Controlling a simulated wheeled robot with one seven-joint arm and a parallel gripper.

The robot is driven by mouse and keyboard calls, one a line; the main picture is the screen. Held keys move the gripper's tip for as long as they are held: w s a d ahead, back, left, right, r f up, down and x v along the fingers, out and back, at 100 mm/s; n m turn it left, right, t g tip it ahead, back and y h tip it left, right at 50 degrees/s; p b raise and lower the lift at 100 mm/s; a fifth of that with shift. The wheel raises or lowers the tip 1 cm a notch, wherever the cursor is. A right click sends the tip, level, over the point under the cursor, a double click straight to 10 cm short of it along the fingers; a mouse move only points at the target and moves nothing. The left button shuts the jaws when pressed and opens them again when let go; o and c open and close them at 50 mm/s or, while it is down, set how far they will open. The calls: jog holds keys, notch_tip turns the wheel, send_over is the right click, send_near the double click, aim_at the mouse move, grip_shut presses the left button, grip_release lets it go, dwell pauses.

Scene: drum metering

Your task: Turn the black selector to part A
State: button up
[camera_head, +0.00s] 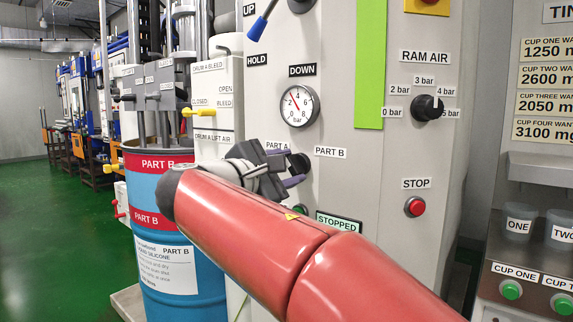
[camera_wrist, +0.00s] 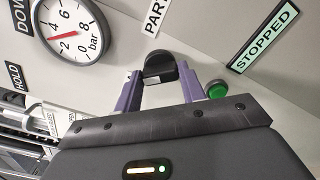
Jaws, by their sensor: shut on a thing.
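The black selector (camera_wrist: 158,66) is a dark knob on the grey panel, between the purple fingertips of my gripper (camera_wrist: 160,76) in the wrist view. My gripper is shut on it, one finger on each side. In the head view my gripper (camera_head: 294,166) reaches the panel just below the PART A label (camera_head: 277,146), which it partly covers. The PART B label (camera_head: 330,152) is to the right. The selector is mostly hidden by the fingers there, and I cannot tell which label it points to.
A pressure gauge (camera_head: 299,105) sits above the selector. A green button (camera_wrist: 217,90) and the STOPPED sign (camera_head: 339,223) are close below. A red STOP button (camera_head: 414,206) and the RAM AIR knob (camera_head: 427,107) are to the right. The blue drum (camera_head: 165,265) stands left.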

jog(key=shift+n, duration=0.6)
jog(key=o, duration=1)
jog(key=v, duration=0.7)
jog(key=shift+s+a+b, duration=0.3)
jog(key=shift+s, duration=0.1)
